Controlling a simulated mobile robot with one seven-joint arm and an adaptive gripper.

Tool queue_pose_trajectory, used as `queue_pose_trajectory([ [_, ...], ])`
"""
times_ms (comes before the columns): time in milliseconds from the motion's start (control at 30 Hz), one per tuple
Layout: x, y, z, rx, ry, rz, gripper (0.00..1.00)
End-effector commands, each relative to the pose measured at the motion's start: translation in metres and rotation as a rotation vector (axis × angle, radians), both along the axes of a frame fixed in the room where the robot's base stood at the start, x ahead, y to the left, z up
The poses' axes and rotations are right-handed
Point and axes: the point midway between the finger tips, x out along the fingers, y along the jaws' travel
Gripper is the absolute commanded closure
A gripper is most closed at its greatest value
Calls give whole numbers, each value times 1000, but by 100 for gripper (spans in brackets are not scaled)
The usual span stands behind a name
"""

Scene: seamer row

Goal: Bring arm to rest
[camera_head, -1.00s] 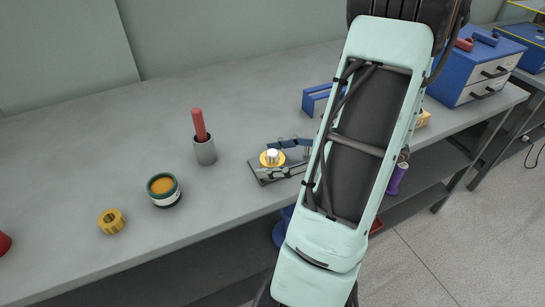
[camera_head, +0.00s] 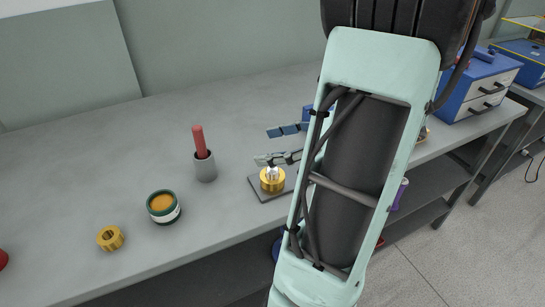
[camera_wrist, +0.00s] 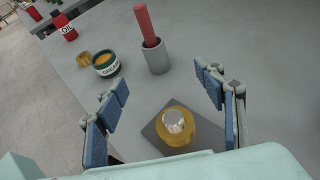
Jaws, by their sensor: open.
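My gripper (camera_wrist: 165,108) is open and empty, its two blue-padded fingers wide apart in the wrist view. In the head view the gripper (camera_head: 283,144) shows just above and behind a brass piece, partly hidden by my arm. The brass ring-like piece (camera_wrist: 178,137) with a silver metal top sits on a dark square plate (camera_wrist: 152,133) below the fingers. In the head view the brass piece (camera_head: 266,183) and plate (camera_head: 258,194) stand on the grey bench. The fingers look clear of the piece.
A grey cup (camera_head: 206,171) holds a red rod (camera_head: 199,141). A grease tin (camera_head: 163,215) and a loose brass gear-like ring (camera_head: 110,239) stand left of it. A red oil bottle (camera_wrist: 66,29) is farther off. A blue drawer cabinet (camera_head: 475,95) stands at the right. The bench's back left is clear.

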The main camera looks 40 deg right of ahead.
Motion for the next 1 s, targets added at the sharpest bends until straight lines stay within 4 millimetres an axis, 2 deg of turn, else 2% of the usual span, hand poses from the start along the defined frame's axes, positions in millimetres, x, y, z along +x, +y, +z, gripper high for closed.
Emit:
queue_pose_trajectory([
  [133,0,0,6,-1,0,0,37],
  [733,1,0,7,-13,-3,9,37],
  [867,11,0,13,-102,-25,72,37],
  [1000,33,0,30,-292,-86,206,37],
])
